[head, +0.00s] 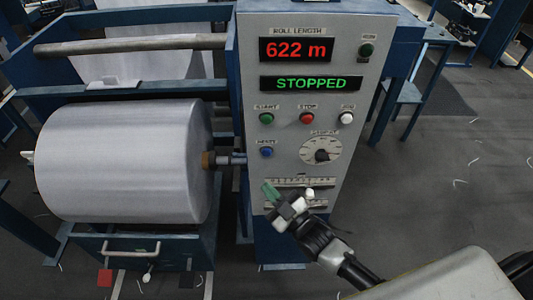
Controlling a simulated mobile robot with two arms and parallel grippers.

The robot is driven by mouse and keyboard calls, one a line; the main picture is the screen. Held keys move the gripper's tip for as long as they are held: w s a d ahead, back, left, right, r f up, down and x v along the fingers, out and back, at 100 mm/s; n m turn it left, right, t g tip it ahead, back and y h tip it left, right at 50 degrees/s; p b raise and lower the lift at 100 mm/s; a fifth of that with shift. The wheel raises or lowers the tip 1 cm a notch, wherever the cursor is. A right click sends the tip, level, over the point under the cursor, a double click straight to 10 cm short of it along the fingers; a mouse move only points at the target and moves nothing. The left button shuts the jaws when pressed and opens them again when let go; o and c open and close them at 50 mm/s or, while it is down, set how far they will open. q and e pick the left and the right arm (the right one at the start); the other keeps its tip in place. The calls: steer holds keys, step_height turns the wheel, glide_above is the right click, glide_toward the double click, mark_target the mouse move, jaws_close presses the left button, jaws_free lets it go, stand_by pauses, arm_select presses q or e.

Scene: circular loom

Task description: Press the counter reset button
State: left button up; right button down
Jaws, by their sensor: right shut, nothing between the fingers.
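The control panel (343,80) stands upright in the middle of the head view. Its blue button (266,152) sits at the left, below the green button; its small label looks like "RESET". The roll length counter (296,49) reads 622 m in red. My left gripper is not in view.
A status display (311,83) reads STOPPED. Near the blue button are a green button (266,118), a red button (307,118), a white button (347,118) and a dial (321,155). A large white roll (125,160) fills the left. Open floor lies at the right.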

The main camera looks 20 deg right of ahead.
mark_target(267, 152)
steer(key=w+d+b, duration=0.2)
steer(key=w+b, duration=0.1)
steer(key=w, duration=0.5)
steer(key=shift+d, duration=0.2)
steer(key=shift+b, duration=0.3)
stand_by(1.5)
steer(key=shift+w+d, duration=0.1)
steer(key=shift+w, duration=0.25)
steer(key=shift+w+d+b, duration=0.15)
steer(key=shift+w+b, duration=0.25)
steer(key=shift+w, duration=0.05)
stand_by(0.7)
steer(key=shift+s, duration=0.1)
steer(key=shift+s+a+p, duration=0.3)
steer(key=shift+s+p, duration=0.2)
steer(key=shift+s, duration=0.25)
